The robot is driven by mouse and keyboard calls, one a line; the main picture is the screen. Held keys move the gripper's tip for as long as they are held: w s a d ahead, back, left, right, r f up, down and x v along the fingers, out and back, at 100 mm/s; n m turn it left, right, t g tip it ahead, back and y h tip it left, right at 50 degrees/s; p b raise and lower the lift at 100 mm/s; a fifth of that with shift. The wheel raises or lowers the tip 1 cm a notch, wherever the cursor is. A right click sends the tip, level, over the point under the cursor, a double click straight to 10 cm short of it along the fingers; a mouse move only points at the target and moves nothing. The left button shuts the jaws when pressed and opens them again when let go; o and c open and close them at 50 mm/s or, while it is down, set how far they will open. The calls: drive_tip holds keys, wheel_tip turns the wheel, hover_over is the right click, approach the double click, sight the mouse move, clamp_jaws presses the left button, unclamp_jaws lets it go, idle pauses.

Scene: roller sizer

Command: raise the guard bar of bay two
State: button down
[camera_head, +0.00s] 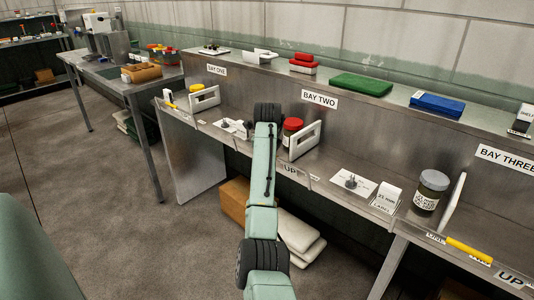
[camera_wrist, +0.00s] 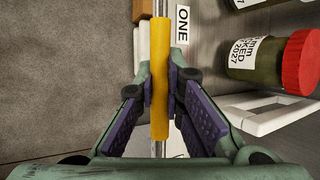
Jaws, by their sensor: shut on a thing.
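My gripper (camera_wrist: 160,92) is shut on a yellow sleeve (camera_wrist: 160,60) in the wrist view, one pad on each side of it. The sleeve sits around a thin metal rod (camera_wrist: 160,8) that runs up and down the picture. A small label reading ONE (camera_wrist: 182,24) lies just right of the sleeve. In the head view my arm reaches to bay two, below the BAY TWO sign (camera_head: 320,98). My arm hides the gripper and this sleeve there. An UP label (camera_head: 291,169) is on the front edge.
A jar with a red lid (camera_head: 292,125) stands right of my arm beside a white frame (camera_head: 304,141); the wrist view shows the jar (camera_wrist: 270,58) and frame (camera_wrist: 270,114) close to my gripper. A post on a white card (camera_head: 352,182) and a 21 mm block (camera_head: 387,197) stand farther right.

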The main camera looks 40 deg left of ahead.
drive_tip(key=shift+w+g, duration=0.3)
drive_tip(key=shift+g, duration=0.1)
drive_tip(key=shift+r, duration=0.1)
drive_tip(key=c, duration=1.7)
unclamp_jaws()
drive_tip(key=shift+o, duration=0.2)
drive_tip(key=v, duration=1.1)
drive_tip(key=shift+d+r, duration=0.25)
drive_tip(key=shift+r, duration=0.1)
